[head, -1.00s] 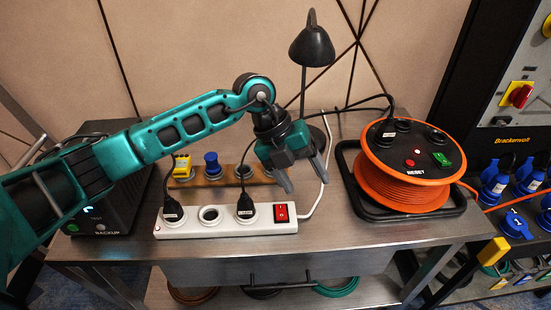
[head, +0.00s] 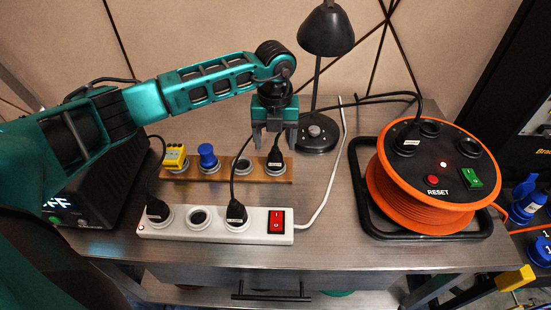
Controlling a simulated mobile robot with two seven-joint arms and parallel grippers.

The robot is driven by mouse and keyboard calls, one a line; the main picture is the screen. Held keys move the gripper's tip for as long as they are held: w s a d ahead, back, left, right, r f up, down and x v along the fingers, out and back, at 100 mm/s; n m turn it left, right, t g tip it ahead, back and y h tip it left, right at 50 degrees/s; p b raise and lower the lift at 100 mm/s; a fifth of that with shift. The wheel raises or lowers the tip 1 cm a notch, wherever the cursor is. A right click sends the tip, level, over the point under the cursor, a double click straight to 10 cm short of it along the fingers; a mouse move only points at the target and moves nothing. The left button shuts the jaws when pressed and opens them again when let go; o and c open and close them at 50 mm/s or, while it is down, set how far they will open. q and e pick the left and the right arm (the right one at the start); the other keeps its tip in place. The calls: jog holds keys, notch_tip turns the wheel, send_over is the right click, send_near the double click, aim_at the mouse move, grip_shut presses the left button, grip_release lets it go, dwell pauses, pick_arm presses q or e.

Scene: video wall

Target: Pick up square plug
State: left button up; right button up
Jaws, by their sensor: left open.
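A wooden board (head: 225,176) on the metal table has a row of round sockets. A boxy yellow plug (head: 175,155) sits at its left end, with a round blue plug (head: 207,155) beside it. A black plug (head: 276,157) with a small label stands in the socket at its right end. My right gripper is out of view.
A white power strip (head: 190,233) with two black plugs and a red switch (head: 276,221) lies in front of the board. An orange cable reel (head: 420,198) stands right, a black lamp (head: 325,35) behind. A black box (head: 100,190) is at left.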

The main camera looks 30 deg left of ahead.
aim_at(275, 150)
pick_arm(q)
jog(key=f, duration=0.5)
jog(key=shift+w+f, duration=0.2)
jog(key=shift+f, duration=0.1)
jog(key=shift+c, duration=0.2)
jog(key=shift+a, duration=0.1)
jog(key=c, duration=1.2)
jog(key=shift+c, duration=0.2)
jog(key=shift+r, duration=0.15)
